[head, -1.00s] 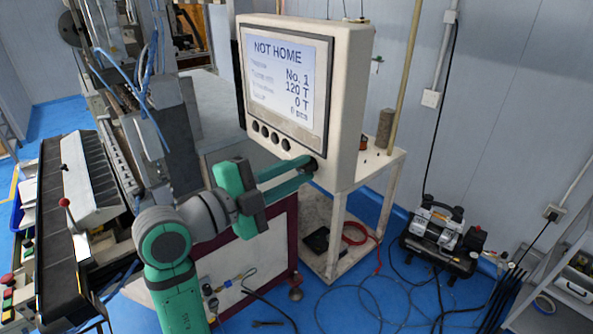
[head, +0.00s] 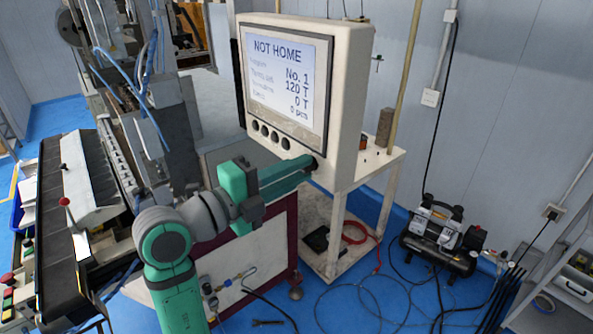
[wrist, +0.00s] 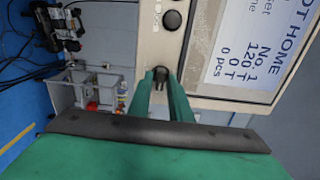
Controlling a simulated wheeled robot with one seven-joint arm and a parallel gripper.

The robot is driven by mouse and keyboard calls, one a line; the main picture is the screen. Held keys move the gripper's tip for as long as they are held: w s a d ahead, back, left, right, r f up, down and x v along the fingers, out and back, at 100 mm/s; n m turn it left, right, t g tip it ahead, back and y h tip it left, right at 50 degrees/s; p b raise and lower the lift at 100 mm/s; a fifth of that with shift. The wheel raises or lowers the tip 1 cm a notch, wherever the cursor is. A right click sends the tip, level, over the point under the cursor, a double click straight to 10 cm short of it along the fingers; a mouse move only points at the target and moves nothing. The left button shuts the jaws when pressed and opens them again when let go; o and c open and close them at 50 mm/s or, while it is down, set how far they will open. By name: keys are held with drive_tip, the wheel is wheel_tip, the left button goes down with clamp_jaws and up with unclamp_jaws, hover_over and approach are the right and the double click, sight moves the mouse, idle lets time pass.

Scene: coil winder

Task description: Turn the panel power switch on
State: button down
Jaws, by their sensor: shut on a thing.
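The control panel (head: 345,100) is a cream box with a lit screen (head: 285,75) reading NOT HOME. A row of dark round knobs (head: 264,131) runs under the screen. The switch (wrist: 161,73) is a small dark knob at the panel's lower right corner, apart from that row. My gripper (head: 311,162) reaches it from the lower left, and its green fingers are shut on it, one on each side. In the wrist view the fingertips (wrist: 161,76) meet at the switch and partly hide it. The switch's markings and exact angle cannot be read.
Another dark knob (wrist: 172,20) is close to the fingers. The panel stands by a white stand (head: 345,205). The winding machine (head: 90,200) is on the left. A compressor (head: 440,240) and loose cables lie on the blue floor at right.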

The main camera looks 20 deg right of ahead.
drive_tip(key=c, duration=1.8)
unclamp_jaws()
drive_tip(key=v, duration=1)
drive_tip(key=shift+s+a, duration=0.15)
drive_tip(key=shift+a, duration=0.2)
